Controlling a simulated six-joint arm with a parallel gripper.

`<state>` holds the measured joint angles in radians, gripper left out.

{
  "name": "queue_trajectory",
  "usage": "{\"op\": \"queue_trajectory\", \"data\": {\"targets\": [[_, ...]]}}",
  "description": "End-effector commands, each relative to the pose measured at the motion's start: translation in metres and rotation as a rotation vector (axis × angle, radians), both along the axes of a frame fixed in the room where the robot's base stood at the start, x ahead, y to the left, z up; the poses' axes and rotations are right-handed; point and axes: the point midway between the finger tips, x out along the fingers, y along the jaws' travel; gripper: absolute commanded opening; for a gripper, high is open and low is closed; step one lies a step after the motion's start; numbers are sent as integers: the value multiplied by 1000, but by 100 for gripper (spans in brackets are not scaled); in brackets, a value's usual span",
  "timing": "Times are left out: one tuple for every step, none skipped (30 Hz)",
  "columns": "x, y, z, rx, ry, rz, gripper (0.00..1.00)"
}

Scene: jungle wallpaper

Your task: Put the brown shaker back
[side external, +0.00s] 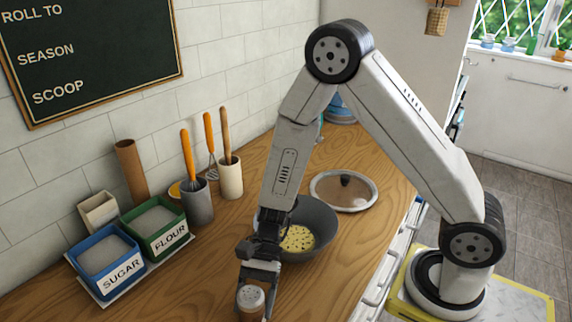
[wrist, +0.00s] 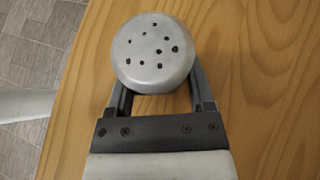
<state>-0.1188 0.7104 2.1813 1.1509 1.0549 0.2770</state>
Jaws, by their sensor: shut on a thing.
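The brown shaker (side external: 250,299) has a pale metal cap with dark holes. It is at the bottom of the side view, near the front of the wooden counter, upright or nearly so. My gripper (side external: 257,284) is shut on it from above. In the wrist view the round cap of the shaker (wrist: 153,55) fills the space between the fingers of my gripper (wrist: 155,90), and its body is hidden below the cap. I cannot tell whether its base touches the counter.
A dark bowl (side external: 318,222) with yellow, dark-flecked contents stands just behind my gripper. A glass lid (side external: 343,192) lies beyond it. Sugar (side external: 103,257) and flour (side external: 152,228) bins sit on a tray at left, near utensil pots (side external: 197,204). Bare counter (side external: 205,275) lies between the tray and my gripper.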

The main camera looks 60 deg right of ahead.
Motion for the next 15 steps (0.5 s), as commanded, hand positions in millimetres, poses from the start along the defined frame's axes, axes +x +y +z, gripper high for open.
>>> {"op": "queue_trajectory", "data": {"targets": [[0, 0, 0, 0, 0, 0, 0], [0, 0, 0, 0, 0, 0, 0], [0, 0, -1, 0, 0, 0, 0], [0, 0, -2, 0, 0, 0, 0], [0, 0, -3, 0, 2, 0, 0], [0, 0, -3, 0, 2, 0, 0], [0, 0, -3, 0, 0, 0, 78], [0, 0, -3, 0, 0, 0, 87], [0, 0, -3, 0, 0, 0, 100], [0, 0, -3, 0, 0, 0, 100], [0, 0, -3, 0, 0, 0, 100], [0, 0, -3, 0, 0, 0, 100], [0, 0, -3, 0, 0, 0, 100], [0, 0, -3, 0, 0, 0, 100], [0, 0, -3, 0, 0, 0, 100]]}}
